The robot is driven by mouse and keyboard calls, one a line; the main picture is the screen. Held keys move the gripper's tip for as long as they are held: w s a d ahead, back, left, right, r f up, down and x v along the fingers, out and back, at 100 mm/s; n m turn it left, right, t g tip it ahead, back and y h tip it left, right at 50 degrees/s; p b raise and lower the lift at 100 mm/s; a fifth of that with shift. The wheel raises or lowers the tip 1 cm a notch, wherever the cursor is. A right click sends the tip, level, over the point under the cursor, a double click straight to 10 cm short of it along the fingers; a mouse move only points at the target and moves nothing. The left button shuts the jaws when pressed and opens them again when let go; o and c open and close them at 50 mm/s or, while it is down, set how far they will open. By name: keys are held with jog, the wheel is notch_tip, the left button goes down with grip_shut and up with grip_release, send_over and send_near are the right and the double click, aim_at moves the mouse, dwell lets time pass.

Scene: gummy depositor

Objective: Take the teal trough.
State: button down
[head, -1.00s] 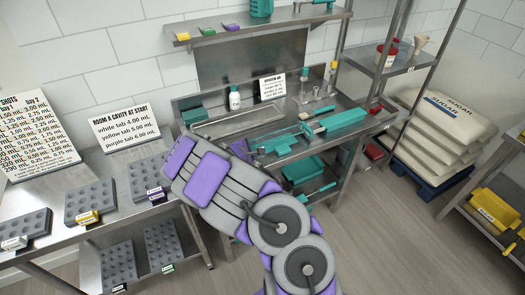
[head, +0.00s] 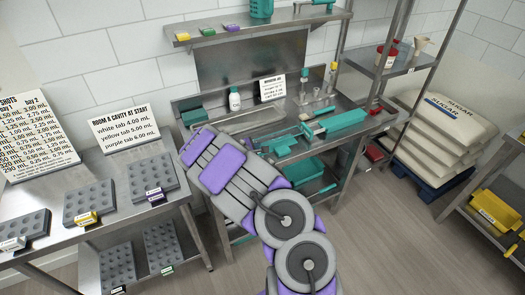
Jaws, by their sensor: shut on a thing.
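Several teal things could be the trough, and I cannot tell which one it is. A long teal piece (head: 345,120) lies at the right of the steel bench top. A smaller teal piece (head: 283,146) lies near the bench's front edge. A wide teal tray (head: 306,170) sits on the shelf below, partly behind my arm. My grey and purple arm reaches up from the bottom in front of the bench.
The steel bench (head: 352,137) also bears a white bottle (head: 235,99) and a small sign (head: 273,88). Grey moulds (head: 90,202) stand on the left table. Sugar sacks (head: 436,130) and a rack with yellow bins (head: 495,212) are at the right. The floor between is clear.

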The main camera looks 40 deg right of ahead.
jog(key=shift+s+f, duration=0.1)
jog(key=shift+f, duration=0.1)
dwell(0.3)
jog(key=shift+r, duration=0.5)
jog(key=r, duration=0.1)
jog(key=r+p, duration=0.1)
jog(key=shift+w+a+r, duration=0.2)
jog(key=shift+a+r, duration=0.05)
jog(key=shift+r, duration=0.15)
jog(key=w+a+p, duration=0.1)
jog(key=a, duration=0.4)
jog(key=w+a+r+p, duration=0.1)
jog(key=a, duration=0.4)
jog(key=w+a+p, duration=0.1)
jog(key=a, duration=0.4)
jog(key=shift+r, duration=0.2)
jog(key=shift+r, duration=0.1)
dwell(0.3)
